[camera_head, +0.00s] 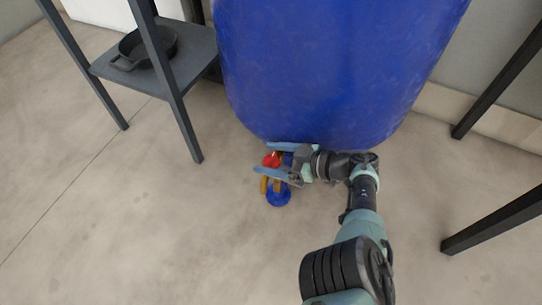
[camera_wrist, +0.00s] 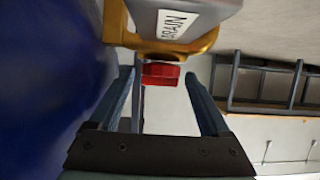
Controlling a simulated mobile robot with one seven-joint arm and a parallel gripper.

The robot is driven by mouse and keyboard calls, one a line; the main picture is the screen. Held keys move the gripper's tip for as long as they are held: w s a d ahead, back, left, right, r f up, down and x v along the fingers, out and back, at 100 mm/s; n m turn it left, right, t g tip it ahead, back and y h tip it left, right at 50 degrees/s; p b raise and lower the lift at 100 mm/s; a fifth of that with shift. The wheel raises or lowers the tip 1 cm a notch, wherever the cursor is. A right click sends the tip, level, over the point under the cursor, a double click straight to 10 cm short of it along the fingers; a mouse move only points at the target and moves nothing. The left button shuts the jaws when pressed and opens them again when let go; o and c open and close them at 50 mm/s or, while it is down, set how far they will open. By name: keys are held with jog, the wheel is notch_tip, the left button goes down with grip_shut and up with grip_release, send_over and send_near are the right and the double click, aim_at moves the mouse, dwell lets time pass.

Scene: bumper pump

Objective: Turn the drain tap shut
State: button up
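The drain tap shows as a small red knob (camera_head: 270,160) low at the front of the big blue tank (camera_head: 330,70). In the wrist view the red knob (camera_wrist: 160,75) sits under a yellow brass-like fitting (camera_wrist: 192,44), beside a white label reading DRAIN (camera_wrist: 174,25). My gripper (camera_head: 262,158) is at the tap, reaching in from the right. Its two blue fingers are open, one on either side of the knob, with gaps visible in the wrist view (camera_wrist: 157,78). Whether either finger touches the knob is not clear.
A blue round piece (camera_head: 278,197) and a yellow part (camera_head: 264,185) lie just below my gripper. A dark shelf stand (camera_head: 193,55) holding a black pan (camera_head: 150,45) stands at left. Dark legs (camera_head: 505,215) stand at right. The floor at front left is clear.

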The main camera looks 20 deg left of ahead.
jog(key=p+v, duration=0.1)
jog(key=v, duration=1.2)
jog(key=shift+p, duration=0.3)
jog(key=shift+f, duration=0.1)
